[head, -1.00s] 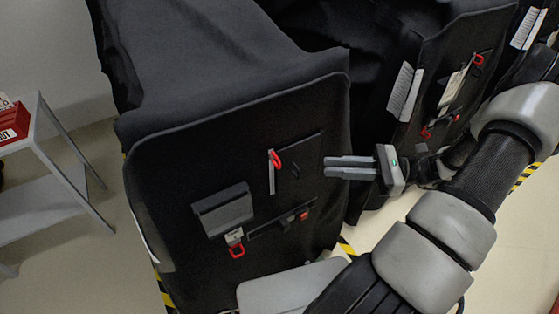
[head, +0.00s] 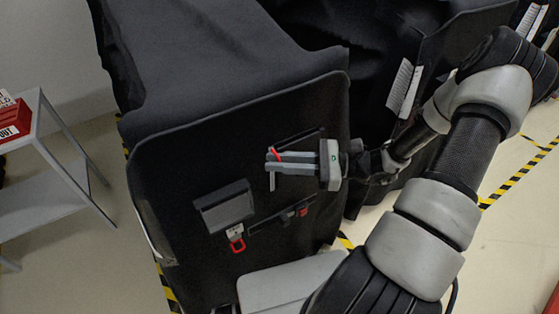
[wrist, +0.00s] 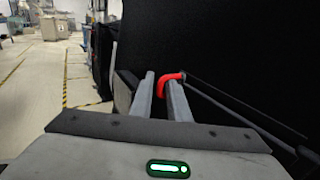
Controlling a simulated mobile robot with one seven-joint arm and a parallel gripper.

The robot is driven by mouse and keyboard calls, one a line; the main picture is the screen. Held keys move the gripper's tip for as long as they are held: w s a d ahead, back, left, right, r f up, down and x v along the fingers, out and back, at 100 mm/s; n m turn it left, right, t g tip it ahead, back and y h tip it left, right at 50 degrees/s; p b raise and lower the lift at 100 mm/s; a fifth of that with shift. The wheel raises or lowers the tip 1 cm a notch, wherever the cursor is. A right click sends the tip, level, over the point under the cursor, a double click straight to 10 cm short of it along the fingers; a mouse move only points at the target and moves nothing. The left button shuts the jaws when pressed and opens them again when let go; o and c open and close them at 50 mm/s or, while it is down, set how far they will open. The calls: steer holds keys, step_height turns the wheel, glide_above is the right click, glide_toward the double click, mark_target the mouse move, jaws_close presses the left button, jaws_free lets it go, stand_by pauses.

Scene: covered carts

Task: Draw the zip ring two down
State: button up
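A red zip ring (head: 277,152) hangs at the upper part of the black cart cover's front panel (head: 170,200); a grey strip hangs below it. My gripper (head: 270,160) is at this ring, its fingers pointing left across the panel. In the wrist view the ring (wrist: 170,77) curves over the tip of the right finger, with one side in the gap between the fingers. A gap shows between the fingers, so my gripper (wrist: 160,82) looks open. Part of the ring is hidden by the fingers. A second red ring (head: 237,245) hangs lower left under a small pale tag.
A dark grey pocket flap (head: 224,207) sits left of a slanted black strip with a red piece (head: 303,211). Another covered cart with a white label (head: 404,88) stands to the right. A grey side table (head: 40,200) with a red box stands at far left.

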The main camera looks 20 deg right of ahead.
jaws_close()
stand_by(1.4)
